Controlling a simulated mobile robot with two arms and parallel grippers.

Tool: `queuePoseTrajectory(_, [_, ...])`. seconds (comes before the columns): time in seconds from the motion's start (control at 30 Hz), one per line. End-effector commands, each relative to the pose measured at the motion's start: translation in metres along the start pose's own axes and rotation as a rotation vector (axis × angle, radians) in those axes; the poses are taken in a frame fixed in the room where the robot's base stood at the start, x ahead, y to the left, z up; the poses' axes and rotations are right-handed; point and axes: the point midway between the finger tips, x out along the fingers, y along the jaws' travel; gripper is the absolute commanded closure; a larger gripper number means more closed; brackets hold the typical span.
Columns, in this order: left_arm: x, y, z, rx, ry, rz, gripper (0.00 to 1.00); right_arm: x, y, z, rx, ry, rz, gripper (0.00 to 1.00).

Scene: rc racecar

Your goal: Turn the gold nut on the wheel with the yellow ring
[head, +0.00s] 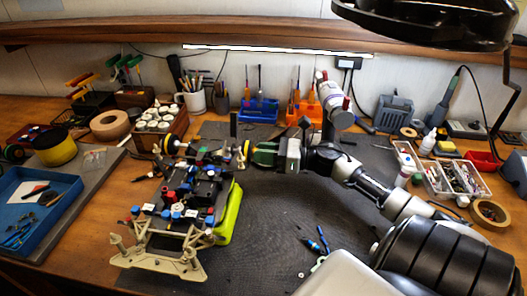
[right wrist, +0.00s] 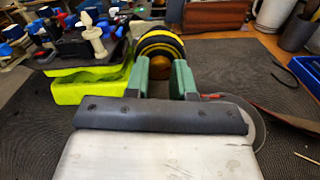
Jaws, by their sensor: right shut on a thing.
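The RC car (head: 185,190) stands on the dark mat, with its beige bumper toward me and a lime-green panel along its right side. The wheel with the yellow ring (right wrist: 160,40) is black and shows ahead of my gripper in the right wrist view. The gold nut (right wrist: 158,61) sits at its centre. My right gripper (head: 254,154) reaches the car's right side from the right. Its green fingers (right wrist: 160,76) are shut on the gold nut, one on either side. In the head view the fingers hide the nut. My left gripper is not in view.
A blue tray (head: 40,205) and a yellow-and-black roll (head: 54,148) are at the left. A blue bin (head: 259,110) and an orange tool holder (head: 301,112) stand behind. The mat (head: 290,215) is mostly clear in front of my right arm, except for small tools.

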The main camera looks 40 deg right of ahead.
Motion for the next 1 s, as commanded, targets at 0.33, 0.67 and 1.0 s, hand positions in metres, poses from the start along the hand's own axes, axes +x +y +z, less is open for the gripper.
queuePoseTrajectory(0.33, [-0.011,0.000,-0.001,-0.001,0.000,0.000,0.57,0.000,0.000,0.002,0.273,-0.002,-0.001,1.00])
queuePoseTrajectory(0.67, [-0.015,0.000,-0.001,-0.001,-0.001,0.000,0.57,0.000,-0.001,0.001,0.408,-0.001,-0.001,1.00])
queuePoseTrajectory(1.0, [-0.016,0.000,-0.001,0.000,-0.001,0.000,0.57,0.000,-0.001,0.001,0.436,-0.002,-0.001,1.00])
